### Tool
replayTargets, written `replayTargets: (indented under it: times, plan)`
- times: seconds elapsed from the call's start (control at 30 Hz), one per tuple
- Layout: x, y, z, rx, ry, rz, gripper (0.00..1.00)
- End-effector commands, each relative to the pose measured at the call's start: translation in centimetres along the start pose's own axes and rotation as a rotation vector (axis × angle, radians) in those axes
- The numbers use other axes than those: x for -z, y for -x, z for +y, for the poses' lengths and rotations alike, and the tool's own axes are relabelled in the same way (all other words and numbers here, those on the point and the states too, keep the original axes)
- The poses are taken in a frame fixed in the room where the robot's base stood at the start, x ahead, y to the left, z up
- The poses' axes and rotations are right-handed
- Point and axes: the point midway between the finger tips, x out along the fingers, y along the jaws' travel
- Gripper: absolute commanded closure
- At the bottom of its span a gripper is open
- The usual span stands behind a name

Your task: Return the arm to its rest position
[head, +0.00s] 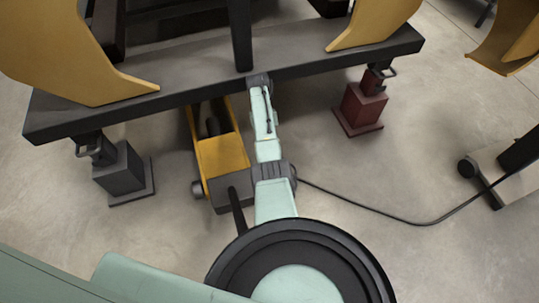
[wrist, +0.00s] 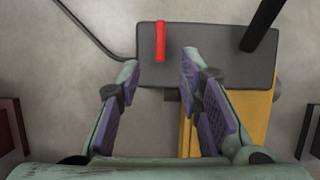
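My gripper (wrist: 160,66) shows in the wrist view with its two purple-padded fingers spread apart. Nothing is between the pads. A red bar (wrist: 160,41) lies just beyond the fingertips, over the dark grey end of a yellow floor jack (wrist: 257,117); I cannot tell whether it is attached there. In the head view my pale green arm reaches out from the bottom centre toward the edge of a dark platform (head: 190,85). I cannot make out the gripper's fingers in the head view.
The yellow jack (head: 222,153) stands left of my arm, its dark handle rising near my arm's base. A grey stand (head: 121,172) and a dark red stand (head: 361,107) are under the platform. A black cable (head: 385,214) crosses the floor.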

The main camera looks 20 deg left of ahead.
Motion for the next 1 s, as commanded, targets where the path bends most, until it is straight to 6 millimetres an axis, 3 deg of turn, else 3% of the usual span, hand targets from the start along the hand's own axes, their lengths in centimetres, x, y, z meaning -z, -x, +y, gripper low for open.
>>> replayTargets:
  times: [0.73, 0.87, 1.0]
  plan:
    - [0.3, 1.1, 0.3, -0.002, -0.009, 0.03, 0.67]
    - [1.8, 3.0, 1.8, -0.014, -0.049, 0.169, 0.67]
    - [3.6, 7.3, 4.8, -0.043, -0.129, 0.427, 0.67]
